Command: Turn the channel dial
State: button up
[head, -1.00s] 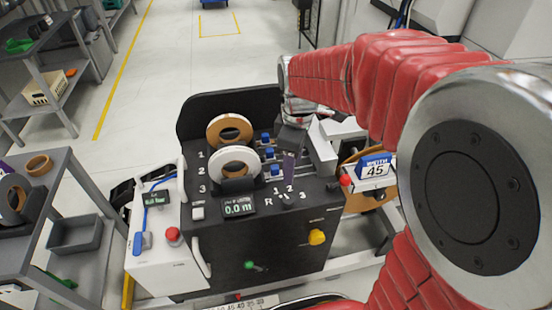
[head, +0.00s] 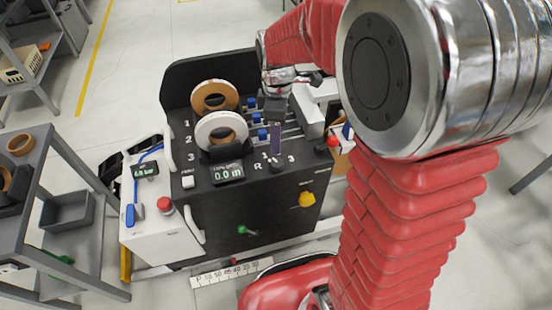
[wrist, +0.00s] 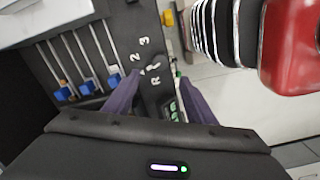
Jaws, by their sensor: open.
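The channel dial (head: 278,166) is a small dark knob on the sloping top of the black machine, amid the white marks R, 1, 2 and 3. In the wrist view, the dial (wrist: 152,69) lies between my two purple fingers, near the marks R, 2 and 3. My gripper (head: 276,152) hangs over the panel, fingers pointing down just behind the dial, partly hiding the marks. In the wrist view my gripper (wrist: 159,79) is open, with one finger on each side of the dial. I cannot tell whether either finger touches it.
Blue sliders (head: 257,118) on rails sit behind the dial. A white tape roll (head: 205,137) and a brown one (head: 199,100) stand to the left. A small display (head: 228,173) reads 0.0 m. A red knob (head: 333,142) and yellow knob (head: 306,200) are nearby.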

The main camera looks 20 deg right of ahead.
aim_at(277, 162)
notch_tip(277, 162, down, 11)
jog(key=shift+f, duration=0.1)
dwell(0.4)
jog(key=shift+c, duration=0.5)
jog(key=c, duration=0.9)
jog(key=shift+a, duration=0.15)
jog(key=shift+c, duration=0.2)
